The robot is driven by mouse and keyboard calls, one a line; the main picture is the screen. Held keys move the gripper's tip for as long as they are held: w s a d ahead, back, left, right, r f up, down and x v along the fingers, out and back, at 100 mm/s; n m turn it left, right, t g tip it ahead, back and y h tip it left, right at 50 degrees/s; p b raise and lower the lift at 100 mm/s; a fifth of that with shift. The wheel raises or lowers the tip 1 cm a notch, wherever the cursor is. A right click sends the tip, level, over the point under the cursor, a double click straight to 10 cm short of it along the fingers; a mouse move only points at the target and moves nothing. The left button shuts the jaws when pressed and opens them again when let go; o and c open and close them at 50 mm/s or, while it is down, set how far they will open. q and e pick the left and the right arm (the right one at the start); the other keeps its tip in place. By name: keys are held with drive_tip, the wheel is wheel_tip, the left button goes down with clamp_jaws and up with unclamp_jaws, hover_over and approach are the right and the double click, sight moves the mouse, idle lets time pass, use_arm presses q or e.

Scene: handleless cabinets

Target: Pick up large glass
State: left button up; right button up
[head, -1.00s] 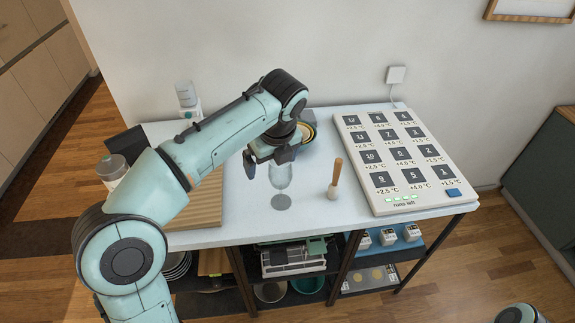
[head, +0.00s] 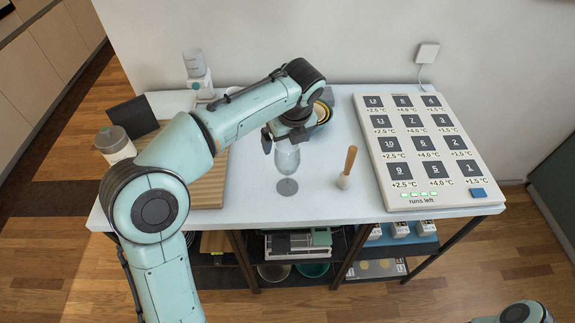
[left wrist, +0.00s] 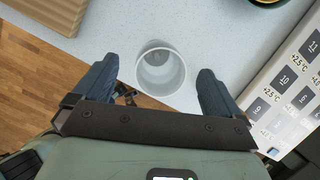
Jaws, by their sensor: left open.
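The large glass (head: 287,161) is clear and stands upright on the pale counter, with its base showing as a grey disc. In the left wrist view I look down into the round rim of the glass (left wrist: 161,70). My left gripper (head: 286,138) is open and just above the glass in the head view. In the left wrist view its two dark fingers lie on either side of the rim, with a gap on each side. My arm hides part of the counter behind it. My right gripper is not in view.
A wooden-handled tool (head: 348,168) stands right of the glass. A large panel with dark tiles (head: 425,150) fills the counter's right side. A wooden board (head: 209,190) and a lidded jar (head: 115,146) are at left. A round dark-and-gold item (head: 322,112) sits behind the gripper.

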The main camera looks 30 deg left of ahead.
sight(286, 149)
use_arm(q)
drive_tip(key=x, duration=0.4)
drive_tip(key=shift+d+f+b, duration=0.15)
drive_tip(key=shift+f+b, duration=0.25)
drive_tip(key=shift+f, duration=0.05)
drive_tip(key=c, duration=1)
drive_tip(key=shift+r, duration=0.1)
